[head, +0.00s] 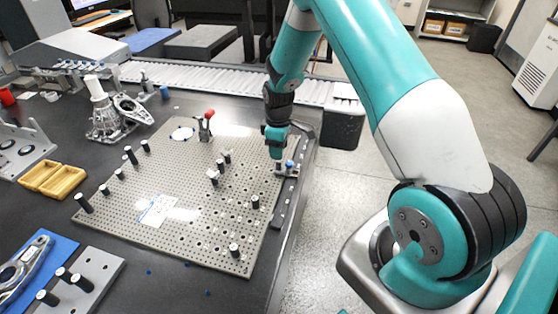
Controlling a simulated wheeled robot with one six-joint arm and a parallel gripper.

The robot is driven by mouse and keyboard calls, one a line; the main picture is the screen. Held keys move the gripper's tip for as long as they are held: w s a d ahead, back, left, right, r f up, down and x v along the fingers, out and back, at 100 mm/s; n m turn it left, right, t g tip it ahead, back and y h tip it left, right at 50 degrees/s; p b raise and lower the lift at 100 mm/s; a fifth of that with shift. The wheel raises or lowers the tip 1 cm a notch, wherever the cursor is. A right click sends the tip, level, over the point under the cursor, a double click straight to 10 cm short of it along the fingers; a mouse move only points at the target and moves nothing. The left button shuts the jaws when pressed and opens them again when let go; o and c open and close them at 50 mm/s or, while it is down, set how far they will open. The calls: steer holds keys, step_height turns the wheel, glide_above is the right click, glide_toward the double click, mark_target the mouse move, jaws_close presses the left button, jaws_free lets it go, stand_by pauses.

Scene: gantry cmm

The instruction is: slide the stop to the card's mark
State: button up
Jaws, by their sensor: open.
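The stop (289,167) looks like a small pale block with a blue knob, on a dark rail (281,205) along the right edge of the perforated plate. My gripper (279,151) points down just above and slightly left of the stop. It is open, and its fingers are small here, so I cannot tell whether they touch the stop. A white printed card (158,210) lies on the plate at the lower left. Its print and mark are too small to read. Any scale on the rail is also unreadable.
The perforated plate (190,235) carries several black pins and a red-handled clamp (206,122). Yellow trays (52,179), a metal casting (104,115) and a blue mat (40,262) lie to the left. The table's edge runs just right of the rail, with open floor beyond.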

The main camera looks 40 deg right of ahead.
mark_target(278, 162)
step_height(278, 162, down, 6)
steer(key=shift+r, duration=0.1)
jaws_close()
